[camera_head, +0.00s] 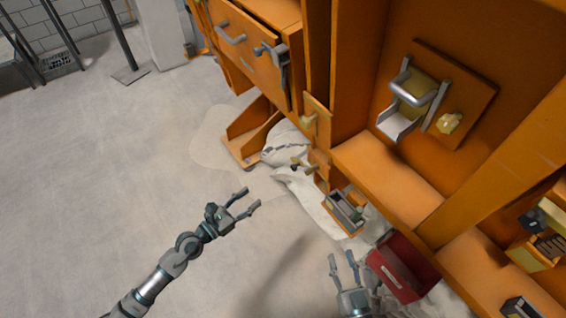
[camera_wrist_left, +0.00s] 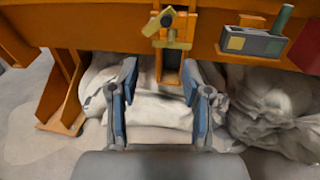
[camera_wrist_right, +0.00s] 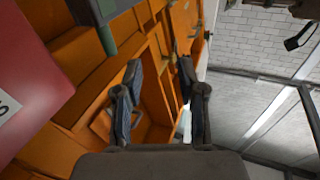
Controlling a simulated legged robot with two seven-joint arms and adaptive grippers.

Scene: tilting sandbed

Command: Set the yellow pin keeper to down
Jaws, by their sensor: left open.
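A small yellow latch, which looks like the pin keeper, is on the orange frame's lower front edge in the head view (camera_head: 311,168). In the left wrist view the yellow pin keeper (camera_wrist_left: 168,20) shows a tilted piece above a yellow block, above and between my fingers. I cannot tell its exact setting. My left gripper (camera_head: 251,198) is open and empty, left of the latch and apart from it; its fingers also show in the left wrist view (camera_wrist_left: 160,75). My right gripper (camera_head: 343,260) is open and empty, below the grey box; it also shows in the right wrist view (camera_wrist_right: 160,68).
A grey box (camera_head: 343,211) and a red box (camera_head: 400,268) sit right of the latch. White sacks (camera_head: 290,140) lie under the orange frame.

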